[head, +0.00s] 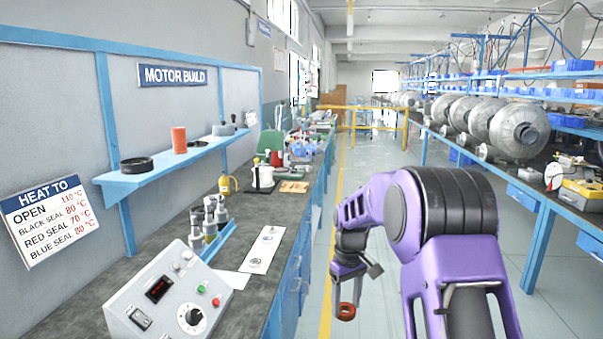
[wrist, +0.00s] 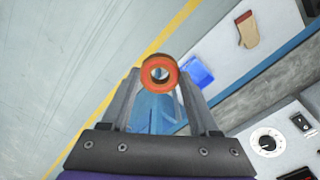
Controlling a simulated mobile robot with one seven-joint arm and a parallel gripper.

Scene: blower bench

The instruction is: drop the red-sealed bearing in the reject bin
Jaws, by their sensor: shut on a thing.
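The red-sealed bearing, a small ring with an orange-red face and a hole in its middle, shows in the head view (head: 345,311) and in the wrist view (wrist: 158,72). My gripper (head: 347,298) is shut on it, with the bearing between the fingertips in the wrist view (wrist: 158,80). It hangs over the aisle, to the right of the left bench. In the wrist view a blue shape (wrist: 150,110) shows between the fingers and a brighter blue piece (wrist: 197,73) beside them. I cannot tell whether either is the reject bin. No bin is clearly identifiable.
The left bench (head: 85,292) carries a control box (head: 170,290), a white sheet (head: 262,250) and several small cylinders (head: 208,220). A tan glove (wrist: 246,30) shows in the wrist view. The aisle floor (head: 375,160) is clear ahead; the right bench (head: 545,195) holds large metal housings.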

